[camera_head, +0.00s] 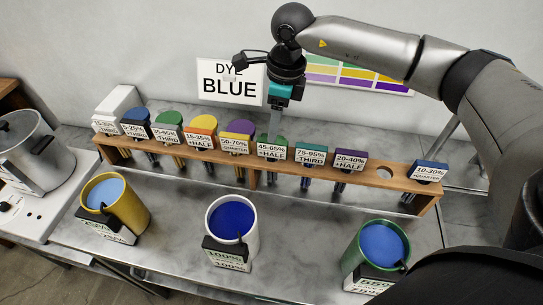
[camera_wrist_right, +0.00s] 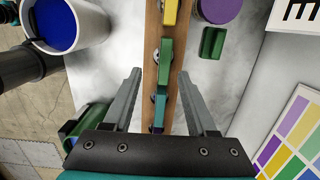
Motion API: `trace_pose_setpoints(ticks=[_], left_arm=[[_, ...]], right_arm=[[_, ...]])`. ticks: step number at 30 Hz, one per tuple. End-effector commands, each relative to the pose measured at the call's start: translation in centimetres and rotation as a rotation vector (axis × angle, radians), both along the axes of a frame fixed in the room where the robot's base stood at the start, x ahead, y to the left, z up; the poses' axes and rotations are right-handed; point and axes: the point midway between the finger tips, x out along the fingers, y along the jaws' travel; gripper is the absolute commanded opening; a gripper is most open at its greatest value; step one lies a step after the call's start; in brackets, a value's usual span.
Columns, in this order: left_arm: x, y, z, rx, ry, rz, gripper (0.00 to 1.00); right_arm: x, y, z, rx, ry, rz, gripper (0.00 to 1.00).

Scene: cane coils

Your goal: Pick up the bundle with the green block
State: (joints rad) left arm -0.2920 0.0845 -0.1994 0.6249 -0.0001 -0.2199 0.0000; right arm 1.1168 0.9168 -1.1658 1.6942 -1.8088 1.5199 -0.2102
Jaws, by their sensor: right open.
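A bundle with a green block (camera_wrist_right: 166,65) stands in the wooden rack (camera_head: 255,177), between a yellow-topped and a teal-topped one. Another green-topped bundle (camera_head: 168,132) stands further left in the rack. My right gripper (camera_head: 274,128) points down over the middle of the rack and is open. In the right wrist view its fingers (camera_wrist_right: 163,88) are spread on either side of the rack strip, with the green block seen between them. My left gripper is not in view.
Neighbouring bundles stand close along the rack, including a teal one (camera_head: 311,151). One rack hole (camera_head: 384,174) is empty. Yellow (camera_head: 130,205), white (camera_head: 248,245) and green (camera_head: 350,262) pots of blue liquid stand in front. A "DYE BLUE" sign (camera_head: 230,82) is behind.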

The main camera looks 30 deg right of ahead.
Motion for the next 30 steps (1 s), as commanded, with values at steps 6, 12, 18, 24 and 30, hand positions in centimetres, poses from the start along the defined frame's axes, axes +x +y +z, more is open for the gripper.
trace_pose_setpoints(ticks=[6, 12, 18, 24, 30], left_arm=[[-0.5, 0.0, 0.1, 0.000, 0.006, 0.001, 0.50], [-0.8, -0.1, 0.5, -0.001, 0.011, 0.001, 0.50], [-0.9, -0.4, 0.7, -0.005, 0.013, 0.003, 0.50], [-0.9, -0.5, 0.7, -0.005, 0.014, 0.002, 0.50], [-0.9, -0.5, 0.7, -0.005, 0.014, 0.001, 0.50]], right_arm=[[0.2, 0.2, -2.1, 0.000, 0.000, 0.001, 0.57], [0.6, 0.0, -4.1, -0.002, 0.003, -0.001, 0.57], [1.1, 0.1, -6.7, -0.002, 0.001, 0.000, 0.57], [1.1, 0.2, -7.3, -0.001, -0.002, 0.002, 0.57], [1.1, 0.2, -7.3, 0.000, -0.002, 0.001, 0.47]])
